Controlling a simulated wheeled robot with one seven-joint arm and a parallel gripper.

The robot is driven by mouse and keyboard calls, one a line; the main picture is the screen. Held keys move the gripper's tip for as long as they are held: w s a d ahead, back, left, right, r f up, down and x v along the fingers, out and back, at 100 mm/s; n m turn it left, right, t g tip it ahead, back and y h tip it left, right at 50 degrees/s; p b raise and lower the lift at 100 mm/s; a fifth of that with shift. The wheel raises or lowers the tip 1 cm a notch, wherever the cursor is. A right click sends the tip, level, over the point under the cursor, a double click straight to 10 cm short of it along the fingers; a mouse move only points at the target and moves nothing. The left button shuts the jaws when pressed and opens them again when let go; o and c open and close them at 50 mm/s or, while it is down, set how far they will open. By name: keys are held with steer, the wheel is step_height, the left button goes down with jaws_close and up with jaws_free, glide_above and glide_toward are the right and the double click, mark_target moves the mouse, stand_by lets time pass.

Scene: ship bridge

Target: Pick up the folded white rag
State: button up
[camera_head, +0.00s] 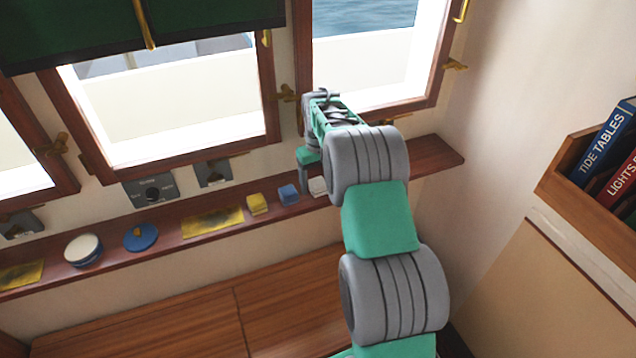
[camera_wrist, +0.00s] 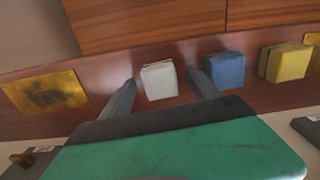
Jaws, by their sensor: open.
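The folded white rag (camera_wrist: 159,80) lies on the narrow wooden shelf (camera_head: 430,156). In the wrist view it sits between the two fingers of my gripper (camera_wrist: 160,82), which is open and holds nothing. A small gap shows on each side of the rag. In the head view only part of the rag (camera_head: 318,186) shows, next to my gripper (camera_head: 306,178), and my arm hides the rest. I cannot tell how far above the shelf the fingertips are.
A folded blue cloth (camera_head: 288,194) lies just left of the rag, then a yellow one (camera_head: 257,204). A brass plate (camera_head: 213,222), a blue disc (camera_head: 140,237) and a white-topped round tin (camera_head: 83,250) are farther left. Windows and brass latches are above the shelf.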

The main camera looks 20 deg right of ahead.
steer(key=shift+f, duration=0.35)
steer(key=c, duration=1.4)
steer(key=shift+c, duration=0.2)
steer(key=shift+r, duration=0.1)
step_height(320, 180, up, 3)
steer(key=shift+w+f+b, duration=0.1)
steer(key=shift+b, duration=0.35)
steer(key=s+a+r+b, duration=0.4)
steer(key=s+a+r, duration=0.6)
steer(key=shift+b, duration=0.35)
